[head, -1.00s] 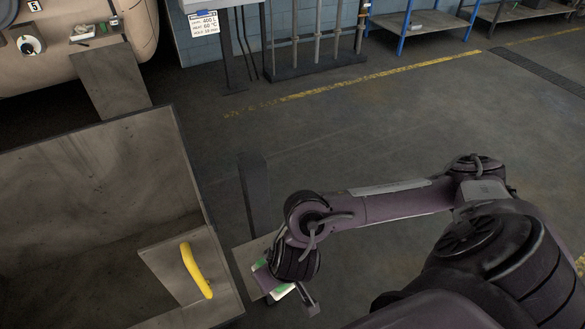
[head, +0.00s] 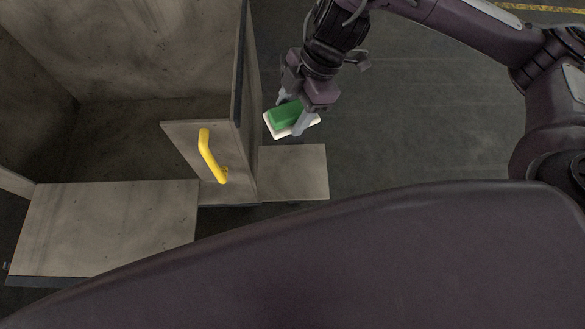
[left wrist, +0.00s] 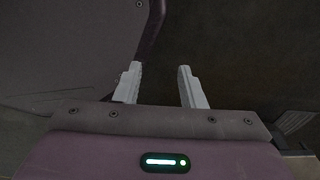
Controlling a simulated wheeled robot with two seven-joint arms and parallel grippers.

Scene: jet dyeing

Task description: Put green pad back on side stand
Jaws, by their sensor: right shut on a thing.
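The green pad (head: 285,114), a green block with a white layer under it, is in the head view at upper middle. My right gripper (head: 292,118) is shut on it, with a finger at each side. The pad is tilted and looks held above and just behind the side stand (head: 297,172), a small grey flat top whose visible surface is bare. My left gripper (left wrist: 161,88) shows only in the left wrist view. Its two fingers are apart with nothing between them.
A grey open bin (head: 160,50) stands left of the side stand. A panel with a yellow handle (head: 210,156) is beside the stand. A grey flat top (head: 110,225) is at lower left. Open floor (head: 430,110) lies to the right.

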